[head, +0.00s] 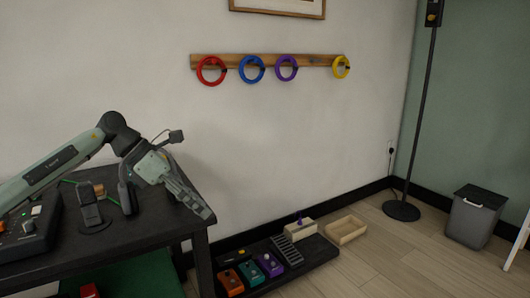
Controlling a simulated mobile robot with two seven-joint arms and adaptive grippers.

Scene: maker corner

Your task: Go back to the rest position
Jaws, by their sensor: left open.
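My left arm comes in from the left above the dark table. My left gripper (204,209) is open and empty, pointing down and to the right by the table's right edge. My right gripper is out of view. The dark table (150,232) partly shows beneath the arm.
A wooden wall rail (315,60) holds red (199,71), blue (241,69), purple (279,68) and yellow (335,68) rings. Pedals stand on a low black board (315,257). A wooden tray (346,231), a lamp stand (402,211) and a grey bin (470,222) stand on the floor.

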